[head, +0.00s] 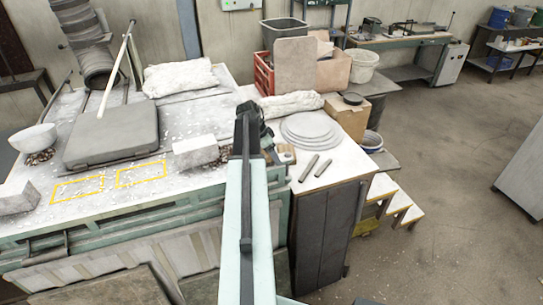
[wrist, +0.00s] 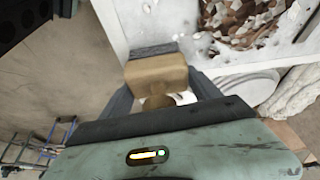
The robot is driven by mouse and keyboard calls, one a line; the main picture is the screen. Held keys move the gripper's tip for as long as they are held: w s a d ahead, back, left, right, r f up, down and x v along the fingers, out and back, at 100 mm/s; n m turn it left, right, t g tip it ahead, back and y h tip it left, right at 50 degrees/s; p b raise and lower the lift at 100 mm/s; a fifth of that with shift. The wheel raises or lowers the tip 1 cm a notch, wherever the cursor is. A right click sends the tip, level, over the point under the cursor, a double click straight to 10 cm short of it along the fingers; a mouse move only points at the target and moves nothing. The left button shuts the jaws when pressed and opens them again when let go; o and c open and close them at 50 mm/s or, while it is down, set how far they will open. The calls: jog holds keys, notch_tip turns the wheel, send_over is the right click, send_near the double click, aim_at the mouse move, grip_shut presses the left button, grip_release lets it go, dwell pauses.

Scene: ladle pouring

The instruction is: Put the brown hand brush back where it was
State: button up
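The brown hand brush (wrist: 157,76) is between the fingers of my gripper (wrist: 162,88) in the wrist view. Its wooden block touches both fingers, its dark grey bristle end points away, and part of its handle shows near the palm. In the head view my gripper (head: 266,138) is over the front right part of the white worktable (head: 130,198), largely hidden by my arm. A small brown part of the brush (head: 287,155) shows just right of it. I cannot tell whether the brush touches the surface below.
Stacked grey discs (head: 310,130) and two dark bars (head: 316,166) lie right of my gripper. A dark slab (head: 112,138) and white bowl (head: 34,138) are farther left. Open floor lies right.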

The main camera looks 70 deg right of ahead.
jog(key=shift+o, duration=0.7)
jog(key=shift+r, duration=0.25)
jog(key=p+v, duration=0.7)
jog(key=shift+s+d, duration=0.1)
jog(key=shift+s, duration=0.05)
jog(key=shift+r, duration=0.25)
jog(key=shift+f, duration=0.1)
jog(key=shift+w, duration=0.3)
